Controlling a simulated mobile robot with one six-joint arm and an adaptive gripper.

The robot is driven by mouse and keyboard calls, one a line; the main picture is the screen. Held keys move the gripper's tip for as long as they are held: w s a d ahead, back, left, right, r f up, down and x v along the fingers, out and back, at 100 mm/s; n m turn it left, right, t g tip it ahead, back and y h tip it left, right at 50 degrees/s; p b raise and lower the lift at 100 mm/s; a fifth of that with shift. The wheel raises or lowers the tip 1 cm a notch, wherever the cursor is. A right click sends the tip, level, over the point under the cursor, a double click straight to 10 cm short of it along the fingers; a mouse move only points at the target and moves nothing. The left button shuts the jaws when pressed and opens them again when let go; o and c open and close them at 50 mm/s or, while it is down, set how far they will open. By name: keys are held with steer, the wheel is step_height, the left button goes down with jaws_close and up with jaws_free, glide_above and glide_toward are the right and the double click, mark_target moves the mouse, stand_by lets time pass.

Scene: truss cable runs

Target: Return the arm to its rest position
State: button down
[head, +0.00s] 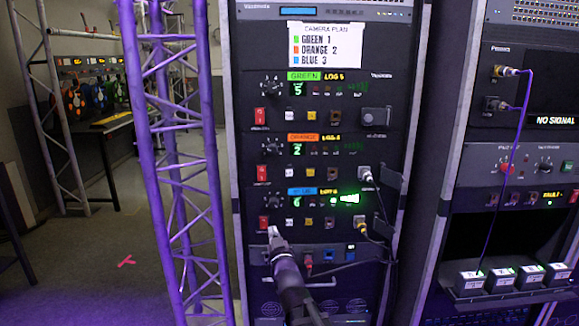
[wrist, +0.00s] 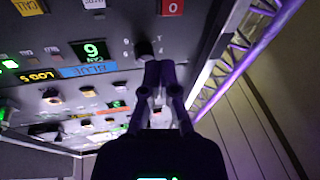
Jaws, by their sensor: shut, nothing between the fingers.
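My gripper (head: 273,234) is in front of the lower part of the blue unit (head: 322,215), just below its red rocker switch (head: 264,222). Its fingers are closed together with nothing held. In the wrist view the shut fingers (wrist: 160,72) point at the rack face, which appears upside down. A dark knob (wrist: 145,49) shows just past the fingertips; I cannot tell if they touch it. The blue unit's green digit (head: 297,201) reads 6 in the head view. My arm reaches up from the bottom of the head view.
The green unit (head: 318,98) shows 5 and the orange unit (head: 318,148) shows 2. A plan sheet (head: 326,45) hangs above. Cables (head: 377,207) plug in at right. A purple-lit truss (head: 180,160) stands close on the left. Open floor (head: 95,255) lies beyond it.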

steer(key=s+d+f+m+g+h, duration=0.1)
steer(key=s+d+f+g+h, duration=0.1)
steer(key=s+d+f+g, duration=0.45)
steer(key=s+d+f+g+h, duration=0.1)
steer(key=d+f+g, duration=0.35)
steer(key=f, duration=0.55)
steer(key=s+d+f+m+g+h, duration=0.1)
steer(key=s+d+f+m+g, duration=0.15)
steer(key=s+d+g, duration=0.4)
steer(key=s+d+f+m+g+h, duration=0.1)
steer(key=s+d+f+g, duration=0.2)
steer(key=s, duration=0.7)
step_height(320, 180, up, 26)
steer(key=d+p, duration=0.1)
steer(key=p, duration=2.5)
steer(key=shift+w+d+t, duration=0.15)
steer(key=shift+w+t, duration=0.15)
steer(key=shift+t, duration=0.15)
